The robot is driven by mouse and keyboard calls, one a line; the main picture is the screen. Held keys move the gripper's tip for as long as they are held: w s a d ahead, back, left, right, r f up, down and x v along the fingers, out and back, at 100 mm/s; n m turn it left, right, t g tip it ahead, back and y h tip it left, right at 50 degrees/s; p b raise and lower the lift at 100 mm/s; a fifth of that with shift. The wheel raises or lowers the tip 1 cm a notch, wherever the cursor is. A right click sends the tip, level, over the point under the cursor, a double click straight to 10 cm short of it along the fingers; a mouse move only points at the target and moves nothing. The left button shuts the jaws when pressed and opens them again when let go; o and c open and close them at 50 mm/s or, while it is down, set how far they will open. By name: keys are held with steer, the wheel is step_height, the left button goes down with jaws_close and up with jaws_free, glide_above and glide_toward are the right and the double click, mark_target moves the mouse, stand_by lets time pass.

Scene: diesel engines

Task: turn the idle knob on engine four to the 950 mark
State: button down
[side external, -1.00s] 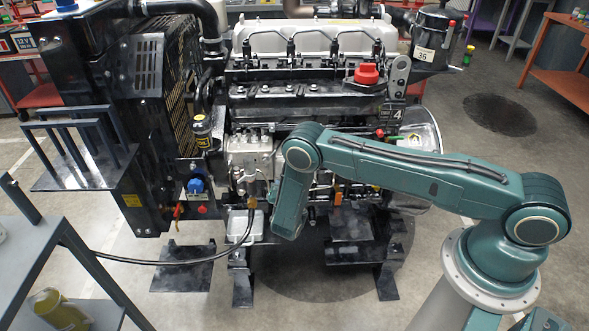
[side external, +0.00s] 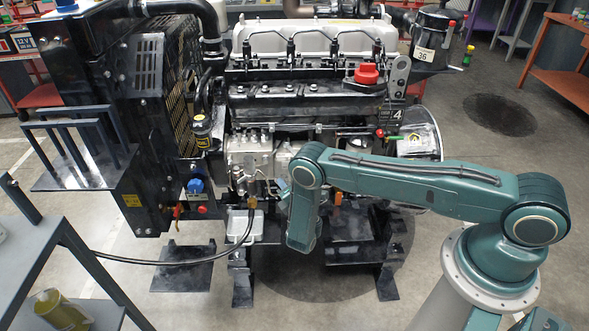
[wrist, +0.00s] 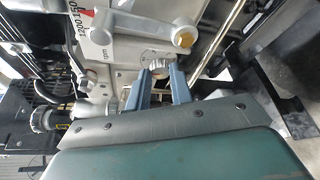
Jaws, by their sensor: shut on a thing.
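Engine four (side external: 290,100) stands in the middle of the side view, with a "4" plate (side external: 397,115) at its right. In the wrist view a small silver ridged knob (wrist: 158,66) sits between the fingertips of my gripper (wrist: 159,72). My gripper is shut on this knob, one blue-grey finger on each side. A white scale plate (wrist: 97,35) marked 1200, 150 and rpm, with a red mark, shows at upper left. No 950 mark can be read. In the side view my wrist hides most of the gripper and the knob.
A grey lever (wrist: 150,28) with a round end lies just beyond the knob. In the side view, a black hose (side external: 160,262) crosses at lower left. A grey rack (side external: 45,235) stands at the left.

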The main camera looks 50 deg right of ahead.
steer(key=shift+f+m+t, duration=0.15)
steer(key=shift+m+t, duration=0.25)
steer(key=shift+m, duration=0.6)
steer(key=c, duration=1.2)
jaws_free()
steer(key=shift+c, duration=0.2)
steer(key=shift+n, duration=0.4)
